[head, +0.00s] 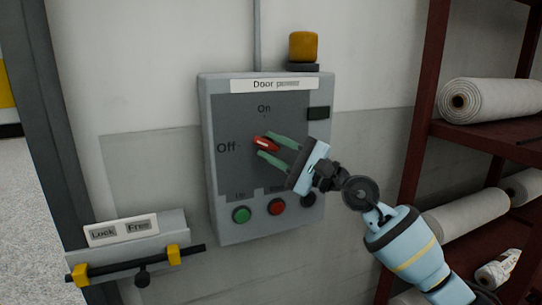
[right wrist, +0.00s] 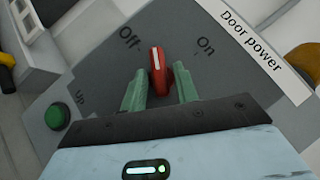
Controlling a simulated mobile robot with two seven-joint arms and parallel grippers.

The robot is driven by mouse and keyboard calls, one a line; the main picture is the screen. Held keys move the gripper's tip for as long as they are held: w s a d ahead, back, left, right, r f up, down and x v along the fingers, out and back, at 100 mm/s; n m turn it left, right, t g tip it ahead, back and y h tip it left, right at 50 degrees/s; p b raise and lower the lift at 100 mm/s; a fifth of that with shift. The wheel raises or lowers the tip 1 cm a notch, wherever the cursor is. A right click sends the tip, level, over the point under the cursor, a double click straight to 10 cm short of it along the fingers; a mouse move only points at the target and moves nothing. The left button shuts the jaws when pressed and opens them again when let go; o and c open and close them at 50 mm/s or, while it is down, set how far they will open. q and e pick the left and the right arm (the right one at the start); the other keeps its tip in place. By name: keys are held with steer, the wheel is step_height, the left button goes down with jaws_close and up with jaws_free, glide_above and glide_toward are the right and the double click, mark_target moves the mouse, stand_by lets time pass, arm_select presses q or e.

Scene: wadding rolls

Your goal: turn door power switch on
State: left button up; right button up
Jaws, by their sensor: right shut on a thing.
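The grey door power box (head: 218,205) hangs on the wall in the middle of the head view, labelled "Door power", with "On" at the top and "Off" at the left. Its red rotary switch (head: 266,143) has a white line that points between "Off" and "On", nearer "Off". The switch also shows in the right wrist view (right wrist: 162,80). My right gripper (head: 268,145) reaches in from the right, its green fingers on either side of the switch and shut on it. The fingers hide part of the switch in the head view. My left gripper is out of view.
Below the switch are a green button (head: 242,214), a red button (head: 277,207) and a dark button. An orange lamp (head: 303,46) sits above the box. A lock bar (head: 140,263) is at lower left. A dark red rack (head: 425,110) with white rolls stands at right.

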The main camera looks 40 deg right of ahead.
steer(key=m+t, duration=0.1)
steer(key=m+t+h, duration=0.1)
steer(key=m, duration=0.1)
steer(key=shift+a+f+m+t, duration=0.1)
steer(key=shift+f+m+t, duration=0.1)
steer(key=shift+m+t, duration=0.15)
steer(key=m+t+h, duration=0.1)
steer(key=m, duration=0.1)
steer(key=m+t+h, duration=0.1)
steer(key=m, duration=0.1)
steer(key=shift+a+t+h, duration=0.1)
steer(key=shift+t+h, duration=0.15)
steer(key=shift+h, duration=0.05)
steer(key=m+t+h, duration=0.1)
steer(key=m+h, duration=0.2)
steer(key=m, duration=0.1)
steer(key=m+t+h, duration=0.1)
steer(key=m+h, duration=0.3)
steer(key=shift+w+a+f+m, duration=0.1)
steer(key=shift+a+m, duration=0.1)
steer(key=shift+m, duration=0.05)
steer(key=m+h, duration=0.6)
steer(key=shift+a, duration=0.1)
steer(key=shift+m+h, duration=0.3)
steer(key=o, duration=0.7)
